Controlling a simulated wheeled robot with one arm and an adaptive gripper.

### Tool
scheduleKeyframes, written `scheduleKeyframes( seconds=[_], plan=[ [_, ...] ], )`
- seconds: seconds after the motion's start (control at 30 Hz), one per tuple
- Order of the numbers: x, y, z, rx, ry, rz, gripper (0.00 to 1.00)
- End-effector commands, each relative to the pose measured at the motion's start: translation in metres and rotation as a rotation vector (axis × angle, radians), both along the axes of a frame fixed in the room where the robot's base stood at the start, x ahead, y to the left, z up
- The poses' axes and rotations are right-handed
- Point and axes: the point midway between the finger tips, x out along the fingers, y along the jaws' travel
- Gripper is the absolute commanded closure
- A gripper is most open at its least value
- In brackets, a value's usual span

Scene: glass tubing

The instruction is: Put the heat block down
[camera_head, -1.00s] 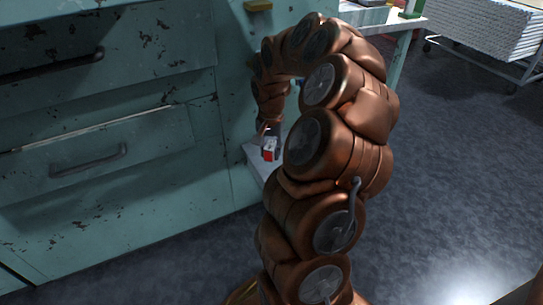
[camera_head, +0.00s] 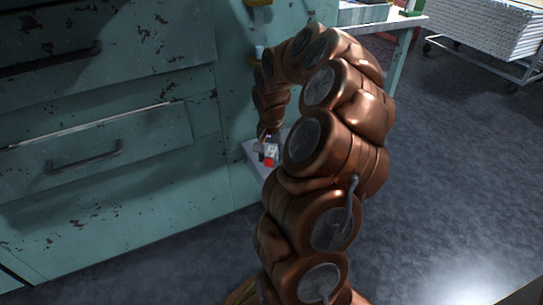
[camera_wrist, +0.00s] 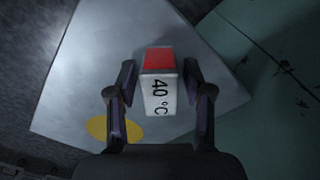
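The heat block (camera_wrist: 160,92) is a small white block with a red part and the label "40 °C". In the wrist view it lies between the two dark fingers of my gripper (camera_wrist: 160,82), which close in on its sides. In the head view the block (camera_head: 269,160) shows small, red and white, at the end of my arm, over the light grey shelf (camera_head: 257,174) beside the cabinet. The shelf also fills the middle of the wrist view (camera_wrist: 85,65). I cannot tell whether the block's underside touches it.
A yellow round mark (camera_wrist: 114,129) lies on the shelf beside the left finger. The worn teal cabinet (camera_head: 110,215) with drawers stands to the left. A table (camera_head: 395,27) and a cart with white slats (camera_head: 495,30) stand behind at right. The floor at right is clear.

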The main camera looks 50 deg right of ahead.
Motion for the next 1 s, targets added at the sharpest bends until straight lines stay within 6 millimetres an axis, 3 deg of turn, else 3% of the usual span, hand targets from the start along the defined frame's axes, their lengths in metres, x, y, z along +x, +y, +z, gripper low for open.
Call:
scheduleKeyframes(
  seconds=[0.27, 0.43, 1.0],
  plan=[
    [0.000, 0.000, 0.000, 0.000, 0.000, 0.000, 0.44],
    [0.000, 0.000, 0.010, 0.000, 0.000, -0.001, 0.44],
    [0.001, -0.001, 0.109, -0.002, -0.002, 0.000, 0.44]
  ],
)
